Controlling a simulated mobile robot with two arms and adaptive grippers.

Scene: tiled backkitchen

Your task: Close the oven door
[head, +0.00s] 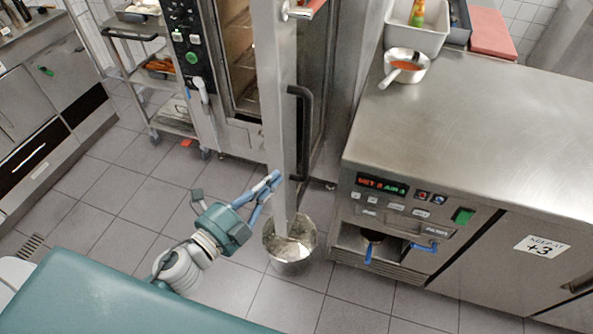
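The oven (235,132) stands at the back centre, with its control panel to the left of the opening. Its door (279,120) stands wide open and is seen nearly edge-on, jutting toward me. A dark bar handle (306,130) is on the right side of the door. Part of the lit interior (240,50) shows to the left of the door. My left gripper (274,180) is at the left of the door's lower part. Its blue fingers come together at the tips and look empty; I cannot tell whether they touch the door. My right gripper is out of view.
A metal bucket (290,262) stands on the floor at the door's lower end. A steel counter unit (470,130) fills the right, with a small pan (405,66) on top. A wheeled rack (150,90) stands left of the oven.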

